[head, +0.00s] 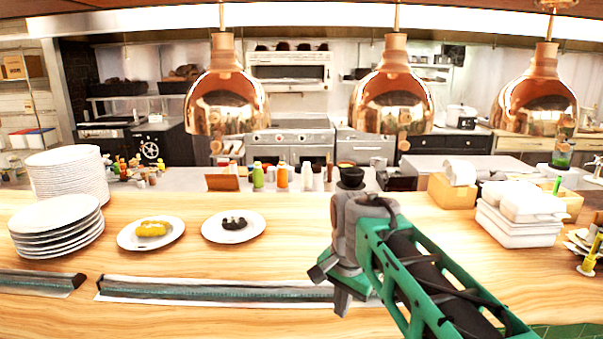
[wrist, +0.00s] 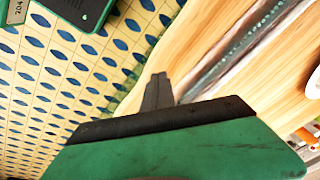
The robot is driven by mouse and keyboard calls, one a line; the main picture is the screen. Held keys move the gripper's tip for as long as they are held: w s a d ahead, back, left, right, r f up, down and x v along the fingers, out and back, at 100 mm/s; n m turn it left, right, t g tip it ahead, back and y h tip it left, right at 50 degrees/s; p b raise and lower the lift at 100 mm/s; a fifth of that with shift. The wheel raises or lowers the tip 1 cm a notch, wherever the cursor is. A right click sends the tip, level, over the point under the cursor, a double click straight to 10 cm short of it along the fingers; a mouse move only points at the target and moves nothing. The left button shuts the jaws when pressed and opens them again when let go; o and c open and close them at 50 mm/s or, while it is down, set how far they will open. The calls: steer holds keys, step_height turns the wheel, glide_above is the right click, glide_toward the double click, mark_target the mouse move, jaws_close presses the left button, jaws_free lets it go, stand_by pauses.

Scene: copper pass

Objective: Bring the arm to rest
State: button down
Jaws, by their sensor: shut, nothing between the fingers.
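My arm reaches in from the lower right of the head view, and my gripper (head: 343,301) hangs over the front part of the wooden counter (head: 200,319). Its fingers point down and are shut with nothing in them. In the wrist view the closed fingertips of my gripper (wrist: 158,88) show dark against the counter's edge (wrist: 190,60) and the patterned floor (wrist: 60,90). My forearm hides part of the counter to the right of the gripper.
Plate stacks (head: 58,226) stand at the left. Two plates hold a yellow item (head: 152,229) and a dark item (head: 234,223). White containers (head: 520,212) stand at the right. Copper lamps (head: 392,95) hang above the counter. A long strip (head: 215,289) lies along the front.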

steer(key=s+d+f+n, duration=0.2)
steer(key=s+f+n, duration=0.7)
steer(key=f, duration=0.2)
steer(key=s+d+r+m+t, duration=0.1)
steer(key=s+d+r, duration=0.1)
steer(key=s+d, duration=0.2)
steer(key=s, duration=0.2)
steer(key=shift+s+d, duration=0.3)
steer(key=shift+d, duration=0.1)
